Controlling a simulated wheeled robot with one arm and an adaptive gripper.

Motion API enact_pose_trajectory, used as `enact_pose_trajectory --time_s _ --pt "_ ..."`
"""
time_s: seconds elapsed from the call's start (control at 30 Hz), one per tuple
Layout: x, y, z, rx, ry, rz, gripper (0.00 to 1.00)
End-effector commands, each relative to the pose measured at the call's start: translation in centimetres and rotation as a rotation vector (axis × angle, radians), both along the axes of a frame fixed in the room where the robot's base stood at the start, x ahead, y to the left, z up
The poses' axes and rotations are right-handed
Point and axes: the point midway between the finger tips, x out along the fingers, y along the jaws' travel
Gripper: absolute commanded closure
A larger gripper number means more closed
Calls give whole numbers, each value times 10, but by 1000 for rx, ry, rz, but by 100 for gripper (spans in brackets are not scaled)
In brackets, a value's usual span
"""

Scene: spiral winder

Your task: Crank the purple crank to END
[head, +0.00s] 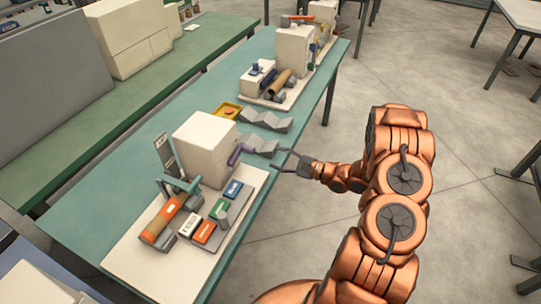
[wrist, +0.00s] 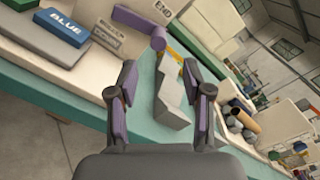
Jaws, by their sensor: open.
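The purple crank (head: 236,155) sticks out from the side of the white box-shaped winder (head: 203,140) on the near board. In the wrist view the crank's purple arm (wrist: 138,19) shows at the top, with a rounded purple end (wrist: 158,39). An END label (wrist: 162,10) lies beside it, and another label (wrist: 111,40) is too blurred to read surely. My gripper (head: 281,160) is open and empty, to the right of the crank and apart from it, near the table edge. In the wrist view my gripper (wrist: 158,70) points toward the crank, its fingers spread.
The board (head: 130,255) holds a blue block (head: 233,189), other coloured blocks and an orange roller (head: 165,220). Floor (head: 290,215) right of the table is clear.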

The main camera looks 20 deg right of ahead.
Motion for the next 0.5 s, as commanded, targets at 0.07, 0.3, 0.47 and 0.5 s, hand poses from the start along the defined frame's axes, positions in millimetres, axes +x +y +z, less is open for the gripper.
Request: enact_pose_trajectory --time_s 0.07,0.3,0.47,0.5 --pt "-4 -4 0 0 0 -1 50" --pt "-7 -5 0 0 0 1 50" --pt "-7 -5 0 0 -1 1 52" --pt "-7 -5 0 -2 0 0 56"
